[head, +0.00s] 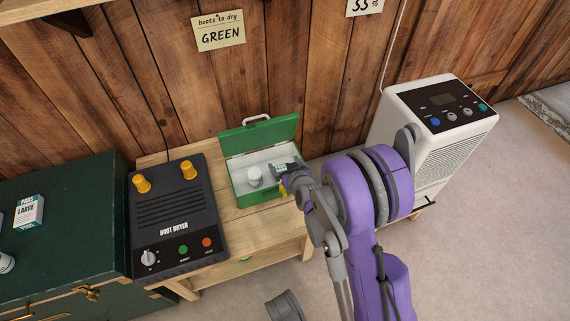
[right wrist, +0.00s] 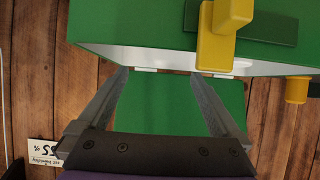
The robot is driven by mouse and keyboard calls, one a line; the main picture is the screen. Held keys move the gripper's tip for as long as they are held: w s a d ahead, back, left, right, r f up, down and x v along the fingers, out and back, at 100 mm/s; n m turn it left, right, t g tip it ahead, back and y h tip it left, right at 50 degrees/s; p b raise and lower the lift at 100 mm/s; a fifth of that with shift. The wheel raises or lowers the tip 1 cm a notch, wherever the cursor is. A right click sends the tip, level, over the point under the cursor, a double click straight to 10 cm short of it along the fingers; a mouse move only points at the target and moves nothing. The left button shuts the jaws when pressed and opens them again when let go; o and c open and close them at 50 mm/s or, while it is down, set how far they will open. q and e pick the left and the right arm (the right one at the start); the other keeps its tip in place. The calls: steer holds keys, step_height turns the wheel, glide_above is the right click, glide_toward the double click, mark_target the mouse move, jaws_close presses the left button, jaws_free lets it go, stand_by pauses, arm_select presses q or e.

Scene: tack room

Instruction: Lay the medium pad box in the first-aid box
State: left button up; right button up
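The green first-aid box (head: 242,180) stands on the wooden bench with its lid (head: 259,135) raised. It fills the top of the right wrist view (right wrist: 130,25), with a yellow latch (right wrist: 222,35) on its front. A small grey-white box with dark lettering, apparently the medium pad box (head: 281,168), shows at the right of the white interior, beside my right gripper (head: 289,176). My right gripper's fingers (right wrist: 162,78) are apart. My left gripper is out of view.
A white round container (head: 254,176) stands inside the first-aid box at the left. A black boot dryer (head: 180,213) is left of it on the bench. A white dehumidifier (head: 440,130) stands right.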

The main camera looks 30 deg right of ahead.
steer(key=shift+r, duration=0.1)
steer(key=shift+r+p, duration=0.3)
steer(key=shift+p, duration=0.15)
steer(key=s+a+r+n+g+y+p, duration=0.1)
steer(key=s+a+r, duration=0.3)
steer(key=s, duration=0.5)
steer(key=s+a+r+g+y+p, duration=0.1)
steer(key=s+a+r+g, duration=0.2)
steer(key=s+a, duration=0.3)
steer(key=s+a+r+n+g+p, duration=0.1)
steer(key=s+a+r+g, duration=0.2)
steer(key=s, duration=1)
steer(key=a+r, duration=0.1)
steer(key=a, duration=0.2)
steer(key=shift+r+n+y, duration=0.3)
steer(key=shift+r+y, duration=0.05)
steer(key=shift+y, duration=0.05)
